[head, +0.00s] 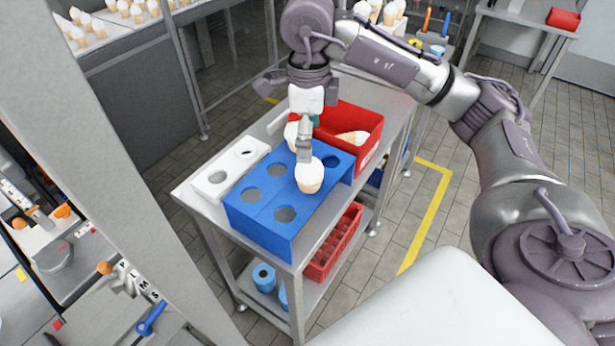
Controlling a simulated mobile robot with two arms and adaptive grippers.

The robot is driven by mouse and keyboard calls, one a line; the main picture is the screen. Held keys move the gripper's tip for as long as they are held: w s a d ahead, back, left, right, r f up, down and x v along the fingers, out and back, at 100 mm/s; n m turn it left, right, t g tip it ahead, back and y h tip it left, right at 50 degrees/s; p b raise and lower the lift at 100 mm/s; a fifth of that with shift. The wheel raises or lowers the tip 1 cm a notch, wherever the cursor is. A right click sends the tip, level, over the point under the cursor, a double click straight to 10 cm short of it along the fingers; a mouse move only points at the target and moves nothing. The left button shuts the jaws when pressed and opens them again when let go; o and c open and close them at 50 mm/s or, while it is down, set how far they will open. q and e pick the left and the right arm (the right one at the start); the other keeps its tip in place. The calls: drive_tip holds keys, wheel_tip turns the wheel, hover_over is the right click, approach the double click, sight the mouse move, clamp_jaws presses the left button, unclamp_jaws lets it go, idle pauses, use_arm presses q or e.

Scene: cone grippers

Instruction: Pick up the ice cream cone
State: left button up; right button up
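An ice cream cone (309,176) with a white top and tan wafer stands upright, apparently in a hole of the blue holder (267,238). A second white-topped cone (291,134) shows partly behind my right gripper, at the holder's far end. My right gripper (304,153) points down over the holder, just behind the nearer cone in the picture. My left gripper is not in view.
A red bin (368,151) with a cone (352,138) lying inside adjoins the holder. A white holder (213,186) with holes lies to the left on the metal cart (187,196). A red crate and blue rolls sit on the lower shelf. More cones stand on the back counters.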

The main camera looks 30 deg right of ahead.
sight(309, 172)
wheel_tip(309, 172, down, 4)
drive_tip(key=shift+f+p, duration=0.1)
drive_tip(key=shift+p, duration=0.2)
drive_tip(key=shift+f, duration=0.45)
drive_tip(key=f+p, duration=0.1)
drive_tip(key=f, duration=0.1)
drive_tip(key=f+p, duration=0.1)
drive_tip(key=f, duration=0.1)
drive_tip(key=shift+d+f, duration=0.2)
drive_tip(key=shift+f, duration=0.2)
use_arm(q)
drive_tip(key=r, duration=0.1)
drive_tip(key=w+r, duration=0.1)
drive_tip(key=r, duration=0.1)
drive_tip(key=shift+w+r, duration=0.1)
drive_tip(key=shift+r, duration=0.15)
use_arm(e)
drive_tip(key=shift+w, duration=0.1)
drive_tip(key=c, duration=0.9)
